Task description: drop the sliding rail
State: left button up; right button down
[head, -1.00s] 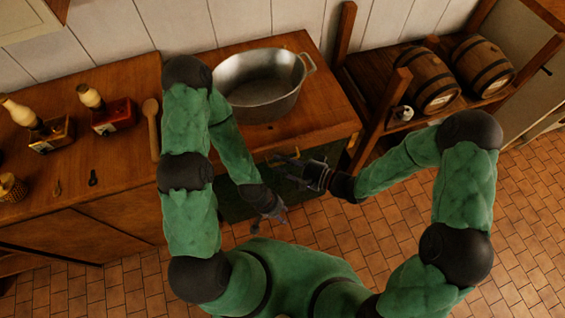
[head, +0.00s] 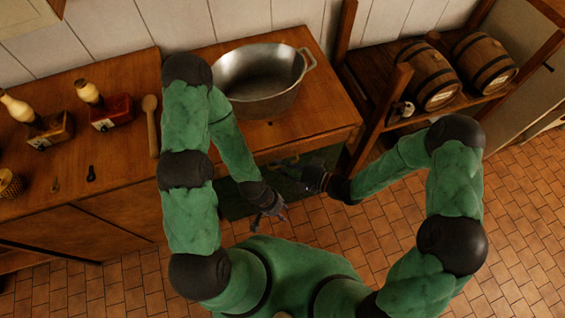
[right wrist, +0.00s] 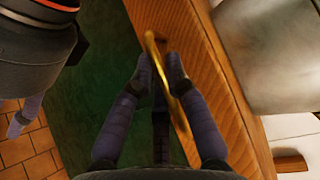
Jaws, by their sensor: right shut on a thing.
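The sliding rail (right wrist: 180,122) is a thin brass-coloured bar, seen in the right wrist view along the wooden counter's front edge. My right gripper (right wrist: 160,68) is shut on it, with a finger on each side. In the head view my right gripper (head: 290,170) is low at the counter front and dim in shadow; I cannot make out the rail there. My left gripper (head: 270,215) hangs open and empty, lower and to the left, apart from the rail.
A metal pot (head: 262,85) stands on the wooden counter (head: 315,120) above the rail. A dark green front (right wrist: 85,100) lies below the counter edge. Bottles, a wooden spoon (head: 151,125) and small items lie left. A rack with two barrels (head: 428,78) stands right. Tiled floor is clear.

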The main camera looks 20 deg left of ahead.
jog(key=shift+s+f, duration=0.1)
jog(key=shift+f, duration=0.2)
jog(key=c, duration=1.5)
grip_release()
jog(key=v, duration=1.2)
jog(key=shift+r, duration=0.15)
